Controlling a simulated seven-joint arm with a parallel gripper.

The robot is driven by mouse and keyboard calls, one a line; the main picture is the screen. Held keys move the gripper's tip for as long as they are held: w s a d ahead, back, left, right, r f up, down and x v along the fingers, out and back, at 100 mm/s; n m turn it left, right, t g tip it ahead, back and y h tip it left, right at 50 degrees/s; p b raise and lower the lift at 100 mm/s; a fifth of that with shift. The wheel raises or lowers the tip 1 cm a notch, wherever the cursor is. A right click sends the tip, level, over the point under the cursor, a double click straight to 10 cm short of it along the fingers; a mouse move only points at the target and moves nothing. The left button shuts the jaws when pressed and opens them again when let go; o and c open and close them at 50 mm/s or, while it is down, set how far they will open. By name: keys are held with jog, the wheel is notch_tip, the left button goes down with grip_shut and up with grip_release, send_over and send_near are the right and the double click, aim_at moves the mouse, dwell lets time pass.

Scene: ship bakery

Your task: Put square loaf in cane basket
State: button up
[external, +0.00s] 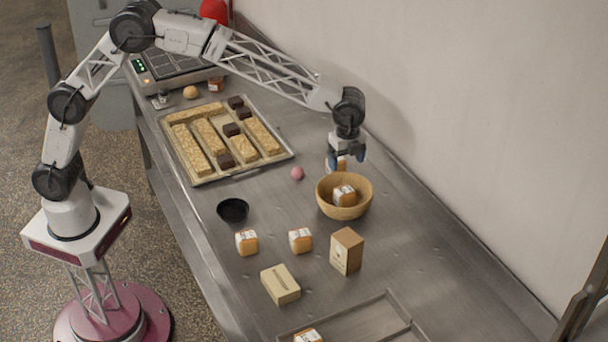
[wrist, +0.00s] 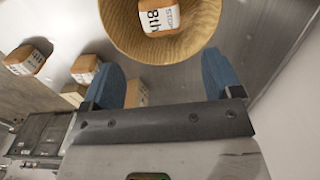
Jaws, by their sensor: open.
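The round tan cane basket (external: 325,200) stands right of the table's middle; its rim and inside show at the top of the wrist view (wrist: 190,45). A square loaf with a white printed label (external: 344,195) lies in it and also shows in the wrist view (wrist: 159,18). My gripper (external: 346,158) is open just behind and above the basket. Two similar loaves (external: 247,242) (external: 300,240) sit in front of the basket, and one (external: 307,336) at the bottom edge.
A tan upright box (external: 346,251) and a flat box (external: 280,285) stand in front. A black bowl (external: 233,210) and a pink ball (external: 297,173) are left of the basket. A pastry tray (external: 200,183) lies farther back. The wall rises close on the right.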

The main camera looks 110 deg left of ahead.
jog(key=s+d+r+n, duration=0.1)
jog(key=s+d+r, duration=0.4)
jog(key=s, duration=0.5)
jog(key=s+d+r+n+t, duration=0.1)
jog(key=s+d+r+n, duration=0.1)
jog(key=s+d+r, duration=0.6)
jog(key=s+d+r+n, duration=0.1)
jog(key=s+r, duration=0.2)
jog(key=s, duration=0.9)
jog(key=s+d+f+n, duration=0.1)
jog(key=s+d+f, duration=0.1)
jog(key=s, duration=0.9)
jog(key=s+d+f+n+t, duration=0.1)
jog(key=s+d+f+n, duration=0.1)
jog(key=s, duration=1)
jog(key=s+d+f+n, duration=0.1)
jog(key=s+d, duration=0.3)
jog(key=s, duration=0.8)
jog(key=shift+f+n+t, duration=0.3)
jog(key=shift+f+n, duration=0.1)
jog(key=shift+f, duration=0.25)
